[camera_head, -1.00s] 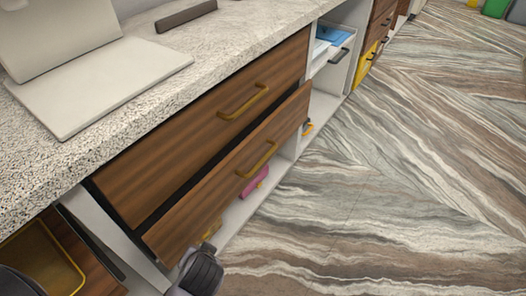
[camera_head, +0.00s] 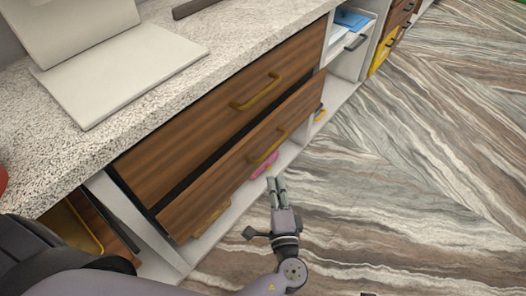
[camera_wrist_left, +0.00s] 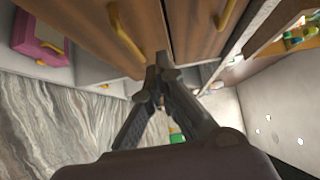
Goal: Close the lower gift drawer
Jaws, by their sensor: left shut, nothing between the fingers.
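The lower gift drawer (camera_head: 225,177) has a brown wooden front with a gold handle (camera_head: 268,148). It stands out a little from the counter, with a dark gap along its top edge. The upper drawer (camera_head: 215,108) above it looks flush. My left gripper (camera_head: 277,184) is shut and empty, in front of the lower drawer's handle side and apart from it in the head view. In the left wrist view the shut fingers (camera_wrist_left: 162,62) point at wooden fronts with gold handles (camera_wrist_left: 126,40); contact cannot be told. My right gripper is not in view.
The speckled countertop (camera_head: 165,48) carries a pale laptop-like object (camera_head: 120,75) and a dark bar. A pink item (camera_head: 262,163) lies on the low shelf under the drawer. An open shelf with a blue item (camera_head: 350,19) is farther along. The striped floor at right is clear.

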